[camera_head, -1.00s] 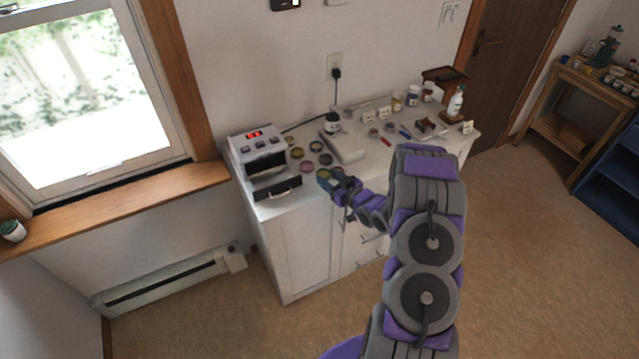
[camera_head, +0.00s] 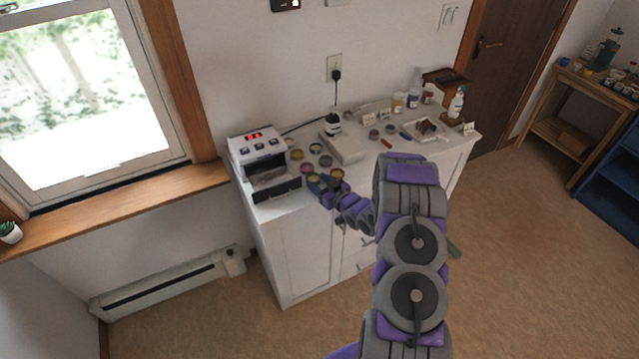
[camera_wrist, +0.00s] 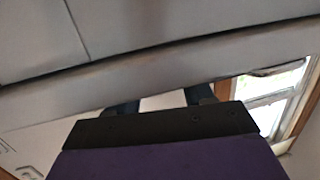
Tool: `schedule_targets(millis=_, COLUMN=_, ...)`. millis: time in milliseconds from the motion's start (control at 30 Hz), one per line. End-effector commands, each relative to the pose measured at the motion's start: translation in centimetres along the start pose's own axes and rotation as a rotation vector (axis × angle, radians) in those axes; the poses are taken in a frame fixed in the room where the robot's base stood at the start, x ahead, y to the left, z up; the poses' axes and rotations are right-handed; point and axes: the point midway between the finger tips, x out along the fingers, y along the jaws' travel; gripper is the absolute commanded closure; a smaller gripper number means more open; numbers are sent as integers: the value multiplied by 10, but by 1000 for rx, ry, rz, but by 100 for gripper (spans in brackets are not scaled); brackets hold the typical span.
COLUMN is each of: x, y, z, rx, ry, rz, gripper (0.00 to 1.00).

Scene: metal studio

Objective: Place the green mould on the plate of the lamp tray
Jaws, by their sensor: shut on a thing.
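My gripper (camera_head: 316,184) is above the front left part of the white cabinet top, just right of the lamp. It is shut on a small greenish thing that looks like the green mould (camera_head: 313,180), partly hidden by the fingers. The lamp (camera_head: 256,153) is a white box with a red display at the left end of the top. Its dark-fronted tray (camera_head: 277,190) sticks out at the front; the plate on it is hard to make out. In the wrist view my two dark fingers (camera_wrist: 160,101) show, but the held thing does not.
Several round moulds lie right of the lamp: an olive one (camera_head: 297,155), a pink one (camera_head: 307,168) and an orange one (camera_head: 337,174). A white device (camera_head: 345,148) stands behind. Jars, a white tray (camera_head: 427,130) and a bottle (camera_head: 456,103) fill the right end.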

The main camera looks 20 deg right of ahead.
Motion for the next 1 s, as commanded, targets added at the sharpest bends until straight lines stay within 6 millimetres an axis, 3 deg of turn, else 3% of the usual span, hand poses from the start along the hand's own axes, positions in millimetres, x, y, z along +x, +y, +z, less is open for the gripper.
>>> schedule_targets(millis=33, x=0, y=0, z=2, rx=0, ry=0, rz=0, gripper=77)
schedule_targets(millis=67, x=0, y=0, z=2, rx=0, ry=0, rz=0, gripper=47)
schedule_targets(millis=333, x=0, y=0, z=2, rx=0, ry=0, rz=0, gripper=22)
schedule_targets(millis=700, x=1, y=0, z=4, rx=0, ry=1, rz=1, gripper=22)
schedule_targets(millis=1000, x=-58, y=1, z=6, rx=5, ry=-5, rz=5, gripper=22)
